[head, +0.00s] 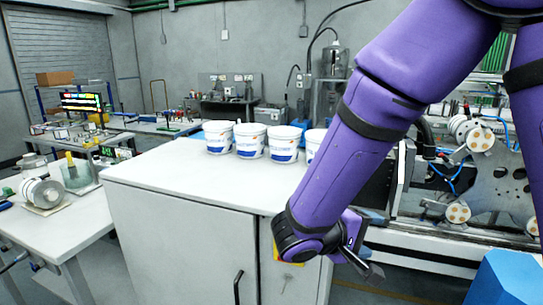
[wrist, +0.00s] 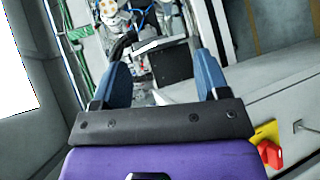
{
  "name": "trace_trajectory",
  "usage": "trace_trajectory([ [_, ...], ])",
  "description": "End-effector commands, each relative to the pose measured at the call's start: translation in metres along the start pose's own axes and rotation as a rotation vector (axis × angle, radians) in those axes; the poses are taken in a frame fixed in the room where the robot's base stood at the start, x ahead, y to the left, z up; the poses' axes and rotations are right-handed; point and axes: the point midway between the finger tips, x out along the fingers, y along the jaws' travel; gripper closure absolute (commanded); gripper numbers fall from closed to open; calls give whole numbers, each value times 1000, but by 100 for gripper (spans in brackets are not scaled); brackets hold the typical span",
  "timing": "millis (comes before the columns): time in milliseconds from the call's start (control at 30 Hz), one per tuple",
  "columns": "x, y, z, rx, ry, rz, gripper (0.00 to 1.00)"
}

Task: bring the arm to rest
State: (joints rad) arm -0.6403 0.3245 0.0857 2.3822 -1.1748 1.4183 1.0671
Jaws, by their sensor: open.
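My purple arm reaches down across the right side of the head view. My gripper (head: 367,272) hangs at its lower end, in front of the white cabinet's right edge. In the wrist view my gripper (wrist: 158,75) shows two blue fingers standing apart with nothing between them. Beyond the fingers is part of a machine with a dark box (wrist: 165,62).
Several white tubs (head: 251,140) stand in a row on the white cabinet (head: 170,180); the arm partly hides one. The labelling machine (head: 480,170) is behind the arm at right. A side table (head: 45,225) with a roll stands at left. A blue block (head: 508,278) is at lower right.

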Motion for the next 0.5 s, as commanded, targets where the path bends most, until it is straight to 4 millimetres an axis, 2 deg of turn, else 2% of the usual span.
trace_trajectory([
  [33, 6, 12, 12, 21, -41, -47, 32],
  [200, 21, 39, 50, 61, -156, -219, 32],
  [500, 29, 71, 113, 180, -242, -544, 32],
])
